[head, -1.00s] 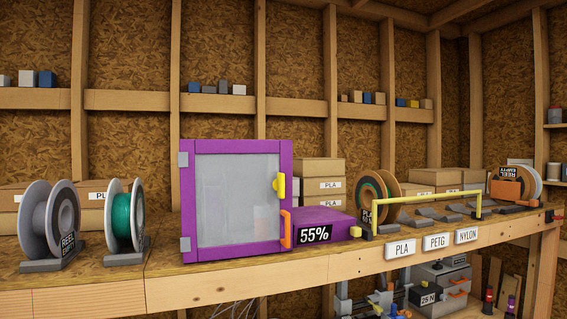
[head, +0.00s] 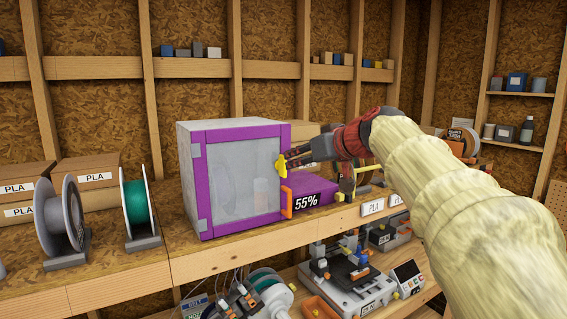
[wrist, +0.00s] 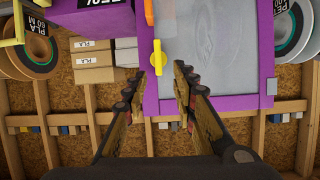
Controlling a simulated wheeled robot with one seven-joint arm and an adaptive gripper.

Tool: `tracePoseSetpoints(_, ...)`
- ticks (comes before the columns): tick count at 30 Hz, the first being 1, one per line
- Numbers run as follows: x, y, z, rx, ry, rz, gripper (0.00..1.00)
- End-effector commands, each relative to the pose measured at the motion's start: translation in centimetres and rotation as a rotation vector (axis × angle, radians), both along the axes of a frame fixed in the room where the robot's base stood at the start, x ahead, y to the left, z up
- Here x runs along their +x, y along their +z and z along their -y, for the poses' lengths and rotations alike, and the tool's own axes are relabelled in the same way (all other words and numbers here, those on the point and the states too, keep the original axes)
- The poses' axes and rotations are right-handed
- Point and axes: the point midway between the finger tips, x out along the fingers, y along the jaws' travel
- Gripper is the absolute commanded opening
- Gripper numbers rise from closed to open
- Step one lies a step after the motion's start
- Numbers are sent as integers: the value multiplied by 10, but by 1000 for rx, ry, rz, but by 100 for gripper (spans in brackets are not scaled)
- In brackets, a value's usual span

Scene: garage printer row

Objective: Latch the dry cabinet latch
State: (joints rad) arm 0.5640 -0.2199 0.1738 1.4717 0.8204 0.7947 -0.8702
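The dry cabinet (head: 242,222) is a purple-framed box with a grey translucent door (head: 238,180). The door looks closed against the frame. The yellow latch (head: 281,165) is at the door's right edge, above the orange handle (head: 287,203). In the wrist view, which is upside down, the latch (wrist: 156,54) shows at the fingertips, near the purple frame (wrist: 150,92). My gripper (head: 287,158) is at the latch from the right. In the wrist view its fingers (wrist: 161,76) are apart, with the latch between or just beyond the tips. Contact cannot be told.
A purple block with a 55% display (head: 306,202) sits right of the cabinet. Spools, the nearest green (head: 137,209), and PLA boxes (head: 84,173) stand left. A printer (head: 350,283) is on the shelf below. The bench in front of the cabinet (head: 215,257) is narrow but clear.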

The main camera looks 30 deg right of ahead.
Motion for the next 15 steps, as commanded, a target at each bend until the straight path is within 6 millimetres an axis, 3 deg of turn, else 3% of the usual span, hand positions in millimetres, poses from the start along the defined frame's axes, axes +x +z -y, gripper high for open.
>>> tracePoseSetpoints(5, 10, -4, 0, -27, 11, -2, 27)
tracePoseSetpoints(15, 55, -22, -2, -26, 12, -2, 27)
